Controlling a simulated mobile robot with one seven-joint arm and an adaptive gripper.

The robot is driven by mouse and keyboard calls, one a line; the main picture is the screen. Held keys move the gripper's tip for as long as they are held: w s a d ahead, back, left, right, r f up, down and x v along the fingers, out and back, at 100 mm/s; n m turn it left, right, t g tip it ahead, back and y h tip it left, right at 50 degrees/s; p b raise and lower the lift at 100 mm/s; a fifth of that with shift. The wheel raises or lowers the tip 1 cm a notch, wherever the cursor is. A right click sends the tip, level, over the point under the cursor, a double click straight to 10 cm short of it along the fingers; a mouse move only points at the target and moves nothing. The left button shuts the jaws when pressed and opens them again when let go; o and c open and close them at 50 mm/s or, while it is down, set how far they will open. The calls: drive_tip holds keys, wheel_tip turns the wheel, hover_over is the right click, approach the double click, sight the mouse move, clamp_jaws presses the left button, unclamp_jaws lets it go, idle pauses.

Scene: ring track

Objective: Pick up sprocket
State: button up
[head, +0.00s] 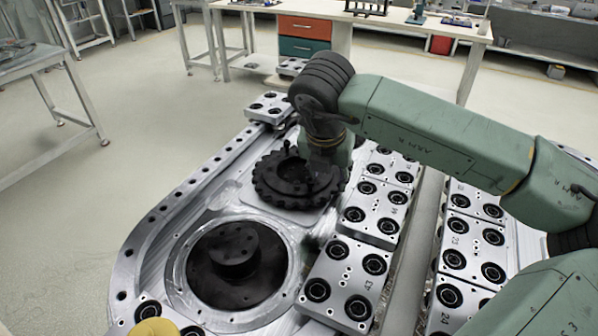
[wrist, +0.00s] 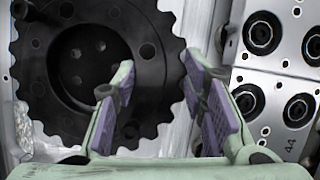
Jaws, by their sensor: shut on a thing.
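My gripper (wrist: 165,88) is shut on the sprocket's right-hand rim, with one finger over the wheel and the other outside the teeth. In the head view my wrist covers part of the sprocket's right side, and the fingertips are hard to make out. Whether the sprocket rests on the plate or hangs just above it I cannot tell.
A black round hub (head: 236,256) sits in a ring of the track nearer to me. Numbered silver carriages (head: 345,280) line the track just right of the sprocket, close to my gripper. A workbench (head: 400,30) stands behind. Open floor (head: 130,130) lies left.

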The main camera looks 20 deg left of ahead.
drive_tip(key=shift+a, duration=0.1)
clamp_jaws()
drive_tip(key=shift+r, duration=0.15)
idle(0.4)
